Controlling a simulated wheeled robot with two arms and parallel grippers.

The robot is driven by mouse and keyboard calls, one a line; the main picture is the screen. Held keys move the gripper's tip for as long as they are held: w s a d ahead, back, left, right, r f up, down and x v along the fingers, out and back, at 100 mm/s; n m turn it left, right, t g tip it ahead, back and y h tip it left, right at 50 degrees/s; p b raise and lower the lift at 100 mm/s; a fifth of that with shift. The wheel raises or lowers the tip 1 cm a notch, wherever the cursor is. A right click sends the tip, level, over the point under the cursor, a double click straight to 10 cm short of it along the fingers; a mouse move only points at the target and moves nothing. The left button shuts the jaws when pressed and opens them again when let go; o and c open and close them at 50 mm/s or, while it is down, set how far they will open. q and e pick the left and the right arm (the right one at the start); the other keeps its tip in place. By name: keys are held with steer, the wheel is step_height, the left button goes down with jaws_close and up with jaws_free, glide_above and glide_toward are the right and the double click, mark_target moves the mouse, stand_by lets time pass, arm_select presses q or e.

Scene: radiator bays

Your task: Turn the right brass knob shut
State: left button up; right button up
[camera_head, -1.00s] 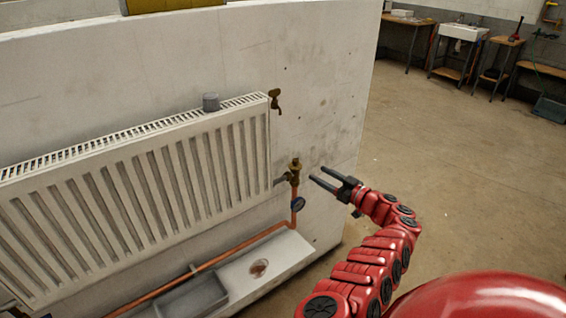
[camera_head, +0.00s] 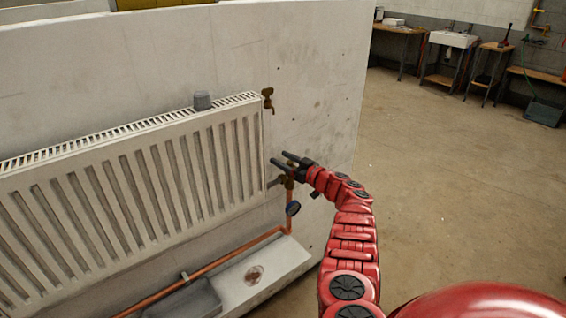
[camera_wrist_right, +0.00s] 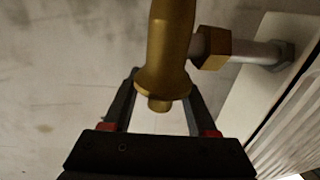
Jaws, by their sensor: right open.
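The right brass knob sits on a brass valve (camera_head: 288,183) at the radiator's lower right corner. In the head view my gripper covers most of it. In the right wrist view the knob (camera_wrist_right: 166,45) is a tapered brass body with a flared rim, and a short stub (camera_wrist_right: 158,104) below it. My right gripper (camera_head: 279,157) is open, at the valve's top. In the wrist view the two fingers (camera_wrist_right: 163,76) lie on either side of the flared rim and stub. I cannot tell whether they touch. My left gripper is not in view.
The white radiator (camera_head: 130,185) stands left of the valve, joined by a brass nut (camera_wrist_right: 212,47) and pipe. A brass tap (camera_head: 267,95) is above. Open floor (camera_head: 450,190) lies right of the wall.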

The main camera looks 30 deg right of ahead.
jaws_close()
stand_by(0.3)
